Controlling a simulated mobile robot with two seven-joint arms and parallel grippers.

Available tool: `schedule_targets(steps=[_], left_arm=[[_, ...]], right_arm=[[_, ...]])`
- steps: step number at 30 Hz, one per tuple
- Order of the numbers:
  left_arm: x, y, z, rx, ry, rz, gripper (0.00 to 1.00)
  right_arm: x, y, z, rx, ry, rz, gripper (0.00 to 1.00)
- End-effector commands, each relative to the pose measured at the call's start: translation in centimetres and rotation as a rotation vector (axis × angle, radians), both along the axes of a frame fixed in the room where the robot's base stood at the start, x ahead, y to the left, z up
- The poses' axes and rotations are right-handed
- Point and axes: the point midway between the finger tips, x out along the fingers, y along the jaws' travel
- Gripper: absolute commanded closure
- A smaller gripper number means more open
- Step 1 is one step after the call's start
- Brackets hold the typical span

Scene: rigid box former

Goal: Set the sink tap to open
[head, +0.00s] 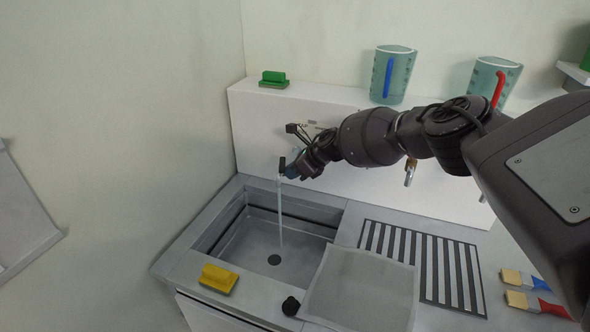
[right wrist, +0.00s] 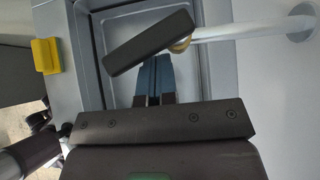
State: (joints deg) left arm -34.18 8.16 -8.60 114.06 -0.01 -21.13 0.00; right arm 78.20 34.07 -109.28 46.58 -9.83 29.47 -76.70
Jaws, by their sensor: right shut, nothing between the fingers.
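The sink tap has a dark flat lever (right wrist: 148,42) on a brass neck, at the end of a pale horizontal pipe (right wrist: 245,32) from the wall. In the head view the dark lever (head: 282,164) shows above the sink (head: 235,257), and a thin stream of water (head: 280,220) runs straight down from the tap towards the drain. My right gripper (head: 291,172) is right beside the lever, partly hiding the tap. In the right wrist view its blue fingers (right wrist: 154,78) are shut and empty, with tips at the lever's edge; I cannot tell if they touch. My left gripper is not in view.
A yellow scrubber (head: 218,279) sits on the sink's front rim, a green one (head: 274,80) on the ledge. Two jugs (head: 393,75) (head: 494,82) stand on the ledge. A grey sheet (head: 360,290) and slotted drainer (head: 420,255) lie right of the sink. Brushes (head: 530,302) lie further right.

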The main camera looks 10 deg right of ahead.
Motion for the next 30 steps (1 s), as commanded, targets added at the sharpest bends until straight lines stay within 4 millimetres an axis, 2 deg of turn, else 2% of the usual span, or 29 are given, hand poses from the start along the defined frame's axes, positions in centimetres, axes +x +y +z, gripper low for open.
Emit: schedule_targets(steps=[14,30], left_arm=[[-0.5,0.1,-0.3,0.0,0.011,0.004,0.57],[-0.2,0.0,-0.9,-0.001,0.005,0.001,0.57]], right_arm=[[0.0,0.3,-0.1,0.0,-0.001,0.001,1.0],[0.5,2.4,0.1,0.006,-0.002,0.006,1.0]])
